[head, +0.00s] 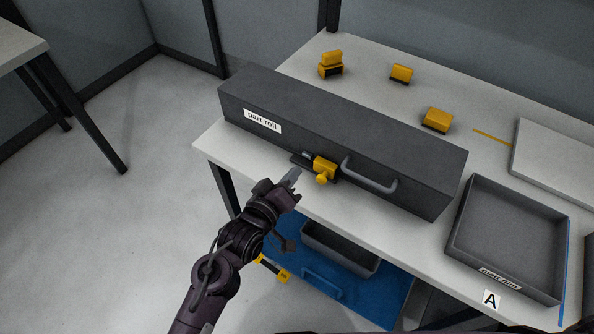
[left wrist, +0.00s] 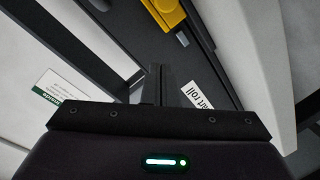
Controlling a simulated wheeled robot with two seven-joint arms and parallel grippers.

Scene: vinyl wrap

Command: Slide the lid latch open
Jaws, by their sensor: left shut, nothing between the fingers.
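A long dark grey box (head: 345,135) labelled "part roll" lies on the white table. Its yellow lid latch (head: 323,168) with a round knob sits on the front face, left of a grey bar handle (head: 370,178). The latch also shows at the top of the left wrist view (left wrist: 165,12). My left gripper (head: 293,178) is shut and empty, just left of the latch in the head view; whether it touches the latch or box I cannot tell. In the left wrist view its fingers (left wrist: 178,88) are together near the box. My right gripper is not in view.
A grey tray (head: 452,245) stands right of the box. Several yellow blocks (head: 401,74) sit behind the box. A white panel (head: 555,150) lies at the back right. A blue shelf (head: 375,300) with a grey bin (head: 340,248) is below the table.

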